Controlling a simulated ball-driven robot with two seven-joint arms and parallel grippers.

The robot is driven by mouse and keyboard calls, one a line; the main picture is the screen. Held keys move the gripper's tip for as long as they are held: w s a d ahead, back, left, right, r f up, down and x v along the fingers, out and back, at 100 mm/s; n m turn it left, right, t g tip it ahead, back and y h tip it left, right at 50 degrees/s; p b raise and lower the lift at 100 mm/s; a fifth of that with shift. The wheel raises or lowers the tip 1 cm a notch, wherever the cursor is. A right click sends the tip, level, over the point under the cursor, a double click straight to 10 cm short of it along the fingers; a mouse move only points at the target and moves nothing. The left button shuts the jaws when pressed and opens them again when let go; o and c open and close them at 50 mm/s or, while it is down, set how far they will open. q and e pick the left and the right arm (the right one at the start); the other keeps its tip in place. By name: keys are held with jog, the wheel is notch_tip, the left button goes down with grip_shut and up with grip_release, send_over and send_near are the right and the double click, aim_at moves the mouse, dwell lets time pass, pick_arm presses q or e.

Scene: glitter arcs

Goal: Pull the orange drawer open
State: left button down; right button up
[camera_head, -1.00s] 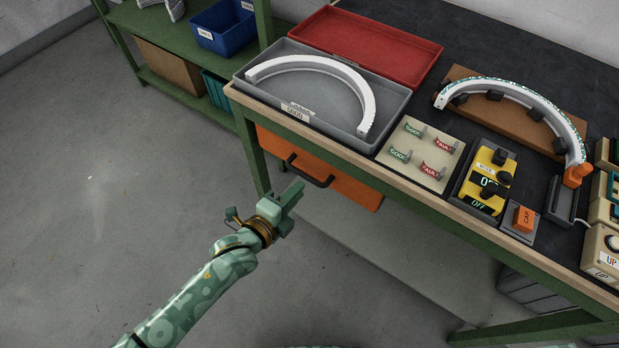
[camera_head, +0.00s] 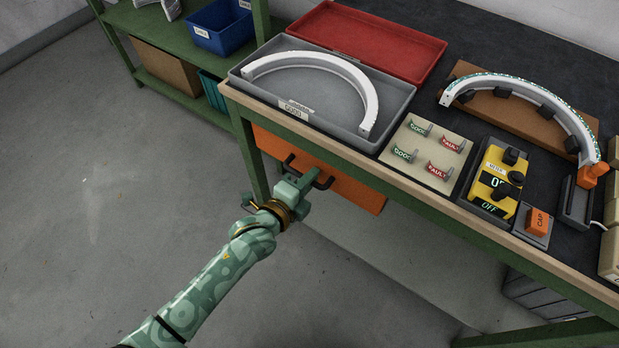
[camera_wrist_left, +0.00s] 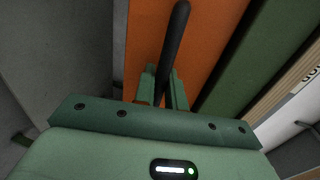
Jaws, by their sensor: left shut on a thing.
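The orange drawer (camera_head: 352,191) sits under the workbench's front edge, with a black bar handle (camera_head: 325,183) on its front. My left gripper (camera_head: 310,178) is at the handle in the head view, covering its middle. In the left wrist view the black handle (camera_wrist_left: 174,45) runs between the two green fingers of my left gripper (camera_wrist_left: 163,88), which are shut on it. The orange drawer front (camera_wrist_left: 205,40) lies right behind the handle. The drawer looks closed, its front roughly in line under the bench edge. My right gripper is not in view.
The workbench edge (camera_head: 420,210) overhangs the drawer. A green shelf stands at left. The floor (camera_head: 90,200) before the drawer is clear.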

pick_arm(q)
jog(key=f+p+v, duration=0.1)
jog(key=p+v, duration=0.2)
jog(key=v, duration=0.5)
jog(key=f+p+v, duration=0.2)
jog(key=p+v, duration=0.1)
jog(key=v, duration=0.6)
jog(key=s+f+p+v, duration=0.1)
jog(key=f+p+v, duration=0.1)
jog(key=v, duration=0.7)
jog(key=shift+s+a+f+p, duration=0.25)
jog(key=shift+a+p, duration=0.2)
jog(key=shift+p, duration=0.45)
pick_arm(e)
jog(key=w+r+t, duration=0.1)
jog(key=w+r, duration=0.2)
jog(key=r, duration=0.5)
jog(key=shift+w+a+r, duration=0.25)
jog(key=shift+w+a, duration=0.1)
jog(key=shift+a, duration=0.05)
pick_arm(q)
jog(key=c, duration=1.8)
grip_release()
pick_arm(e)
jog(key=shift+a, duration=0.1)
pick_arm(q)
jog(key=shift+w, duration=0.1)
